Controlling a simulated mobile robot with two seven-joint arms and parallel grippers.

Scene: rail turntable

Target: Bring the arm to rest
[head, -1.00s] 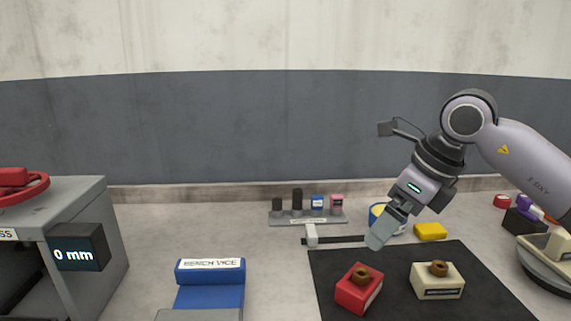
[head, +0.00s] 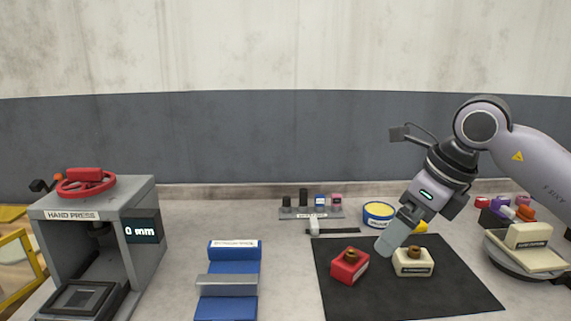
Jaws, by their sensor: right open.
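My right arm comes in from the right, and its gripper (head: 386,246) hangs above the back of the black mat (head: 450,286), pointing down and to the left. The gripper is open and nothing shows between its fingers, though they overlap from this angle. In the picture its tip lies between a red block with a brown ring on top (head: 349,268) and a cream block with a brown ring on top (head: 413,263). Whether it touches either block is hard to tell. My left gripper is not in view.
A grey hand press (head: 62,228) with a red wheel stands at left, its display reading 0 mm. A blue bench vice (head: 233,252) is front centre. Behind are a small rack (head: 310,215) and a blue-yellow tin (head: 379,213). A turntable (head: 525,262) stands at right.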

